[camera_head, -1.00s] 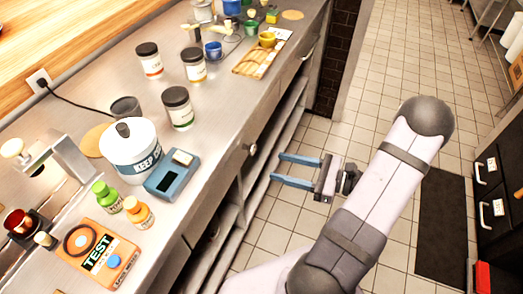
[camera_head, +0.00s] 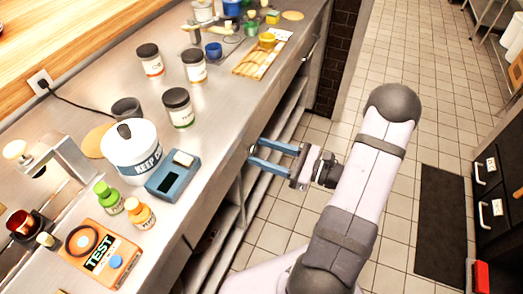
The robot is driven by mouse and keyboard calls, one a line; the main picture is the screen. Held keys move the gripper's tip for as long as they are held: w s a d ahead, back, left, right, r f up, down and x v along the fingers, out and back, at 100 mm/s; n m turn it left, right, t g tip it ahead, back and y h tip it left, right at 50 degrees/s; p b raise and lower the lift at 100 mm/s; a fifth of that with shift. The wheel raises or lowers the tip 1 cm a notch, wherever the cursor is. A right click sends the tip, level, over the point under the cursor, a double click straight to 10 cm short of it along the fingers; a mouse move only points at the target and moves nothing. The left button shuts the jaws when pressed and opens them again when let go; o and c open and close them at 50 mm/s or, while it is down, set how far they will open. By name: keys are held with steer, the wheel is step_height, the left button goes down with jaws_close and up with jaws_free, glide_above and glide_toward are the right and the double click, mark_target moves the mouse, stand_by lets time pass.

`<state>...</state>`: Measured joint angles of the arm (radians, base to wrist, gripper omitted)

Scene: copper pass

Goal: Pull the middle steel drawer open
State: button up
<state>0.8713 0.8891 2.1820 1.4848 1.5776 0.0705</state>
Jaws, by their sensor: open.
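The steel drawer front (camera_head: 270,118) is set under the counter edge and looks closed. Its small round knob (camera_head: 252,149) shows at the fingertips. My gripper (camera_head: 255,151) is open, with its two blue fingers pointing left at the drawer front. The fingertips are on either side of the knob, one above and one below in the picture. I cannot tell whether either finger touches the knob.
The steel counter (camera_head: 225,105) holds several jars, a white canister (camera_head: 130,150), a blue-grey device (camera_head: 173,175) and an orange TEST box (camera_head: 95,255). Open shelves lie below the drawers. The tiled floor (camera_head: 400,60) right of the counter is clear, with a dark mat (camera_head: 440,225).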

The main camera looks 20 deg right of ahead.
steer(key=shift+w+a, duration=0.3)
steer(key=shift+a, duration=0.05)
jaws_close()
steer(key=p+v, duration=0.1)
steer(key=v, duration=1.3)
steer(key=shift+d, duration=0.2)
steer(key=shift+s, duration=0.1)
jaws_free()
steer(key=v, duration=0.7)
steer(key=shift+b, duration=0.3)
